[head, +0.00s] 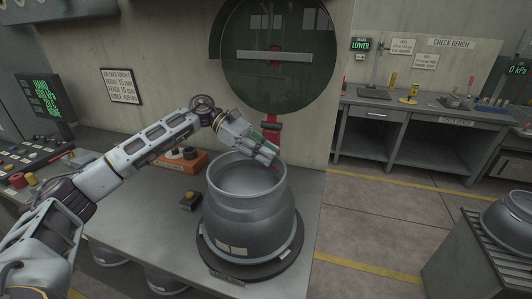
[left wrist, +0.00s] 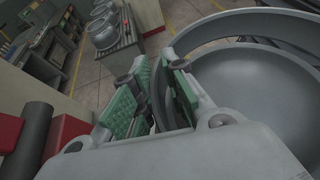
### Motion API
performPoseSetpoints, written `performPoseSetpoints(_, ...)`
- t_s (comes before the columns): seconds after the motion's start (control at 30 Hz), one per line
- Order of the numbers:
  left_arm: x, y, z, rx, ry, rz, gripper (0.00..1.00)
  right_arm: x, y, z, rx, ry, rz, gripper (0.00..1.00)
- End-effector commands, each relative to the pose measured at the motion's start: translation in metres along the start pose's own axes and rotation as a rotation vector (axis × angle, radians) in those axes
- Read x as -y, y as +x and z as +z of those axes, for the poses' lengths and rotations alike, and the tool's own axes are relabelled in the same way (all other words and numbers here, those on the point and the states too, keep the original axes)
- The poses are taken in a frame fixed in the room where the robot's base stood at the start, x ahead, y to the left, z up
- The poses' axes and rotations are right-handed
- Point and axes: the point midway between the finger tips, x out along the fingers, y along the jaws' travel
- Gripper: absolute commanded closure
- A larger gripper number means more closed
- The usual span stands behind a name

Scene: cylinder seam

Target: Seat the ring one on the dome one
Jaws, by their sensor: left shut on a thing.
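A grey open-topped ring (head: 246,193) stands upright on top of a wider grey dome (head: 245,232) on a round dark base. A seam line runs around where the two meet; I cannot tell whether they are fully flush. My left gripper (head: 271,156) reaches in from the left and is shut on the ring's rim at its back right side. In the left wrist view the green finger pads (left wrist: 156,90) straddle the ring's wall (left wrist: 172,72), and the bowl-like inside shows at right. My right gripper is not in view.
The round base (head: 218,263) stands on a grey bench (head: 150,222). A small dark block (head: 190,201) lies left of the dome, and an orange box (head: 181,162) behind it. Another grey vessel (head: 512,218) stands on a slatted rack at right. Floor between is clear.

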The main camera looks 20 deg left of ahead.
Motion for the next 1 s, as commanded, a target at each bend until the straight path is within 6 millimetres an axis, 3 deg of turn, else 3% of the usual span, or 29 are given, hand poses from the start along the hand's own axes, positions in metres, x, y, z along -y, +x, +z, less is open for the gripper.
performPoseSetpoints(0.27,0.000,0.003,-0.006,0.001,0.000,0.000,1.00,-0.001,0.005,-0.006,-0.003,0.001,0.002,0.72)
performPoseSetpoints(0.73,0.000,0.003,-0.007,0.001,0.000,0.000,1.00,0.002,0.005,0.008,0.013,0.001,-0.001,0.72)
performPoseSetpoints(0.77,0.000,0.003,-0.007,0.001,0.000,0.000,0.85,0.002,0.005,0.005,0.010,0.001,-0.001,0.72)
performPoseSetpoints(0.8,0.000,0.003,-0.007,0.001,0.000,0.000,0.80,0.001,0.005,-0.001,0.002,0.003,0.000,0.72)
performPoseSetpoints(0.93,0.000,0.003,-0.007,0.001,0.000,0.000,0.63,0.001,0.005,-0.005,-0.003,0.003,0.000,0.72)
performPoseSetpoints(1.0,0.000,0.003,-0.007,0.000,0.000,0.000,0.61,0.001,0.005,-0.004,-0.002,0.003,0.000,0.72)
